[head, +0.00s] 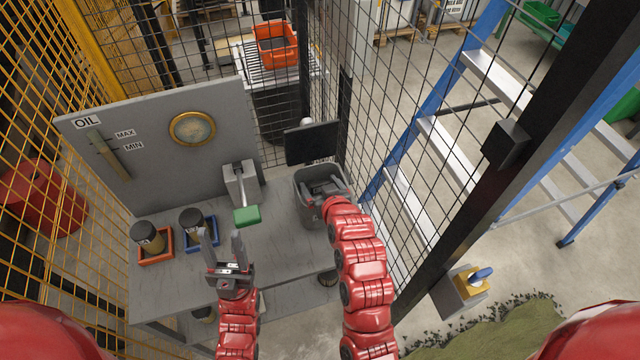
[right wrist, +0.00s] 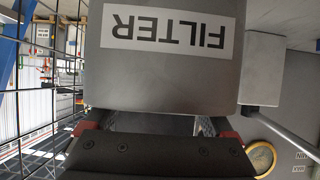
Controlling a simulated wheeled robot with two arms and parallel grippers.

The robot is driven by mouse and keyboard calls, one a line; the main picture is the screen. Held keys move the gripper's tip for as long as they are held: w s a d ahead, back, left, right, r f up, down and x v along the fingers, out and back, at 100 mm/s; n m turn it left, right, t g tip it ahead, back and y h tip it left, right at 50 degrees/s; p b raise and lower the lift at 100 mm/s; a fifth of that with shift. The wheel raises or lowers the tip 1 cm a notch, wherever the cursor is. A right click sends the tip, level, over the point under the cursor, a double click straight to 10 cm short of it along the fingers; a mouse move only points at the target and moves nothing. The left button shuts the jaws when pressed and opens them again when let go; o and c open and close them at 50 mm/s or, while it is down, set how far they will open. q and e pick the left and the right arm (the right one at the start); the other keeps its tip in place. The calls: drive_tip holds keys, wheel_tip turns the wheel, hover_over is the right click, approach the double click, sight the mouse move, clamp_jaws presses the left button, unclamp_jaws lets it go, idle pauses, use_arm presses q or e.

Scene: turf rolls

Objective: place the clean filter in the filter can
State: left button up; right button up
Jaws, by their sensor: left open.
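Two filters with dark tops and yellowish bodies stand on the left of the bench: one filter (head: 148,236) in an orange tray and one filter (head: 192,220) in a blue tray. I cannot tell which is clean. The grey filter can (head: 309,210) stands at the bench's right, its dark lid (head: 312,143) raised. A grey face with a FILTER label (right wrist: 168,32) fills the top of the right wrist view. My left gripper (head: 222,245) is open and empty, right of the blue tray. My right gripper (head: 324,188) is at the can's mouth; its fingertips are hidden.
A grey panel (head: 155,140) with a round gauge (head: 192,128) backs the bench (head: 275,255). Wire fencing closes the back and right side. The bench front is mostly clear.

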drive_tip(key=shift+r, duration=0.15)
drive_tip(key=shift+s+d+r, duration=0.1)
drive_tip(key=shift+s, duration=0.35)
drive_tip(key=shift+p+v, duration=3.9)
drive_tip(key=shift+v, duration=1.7)
drive_tip(key=shift+w+r, duration=0.15)
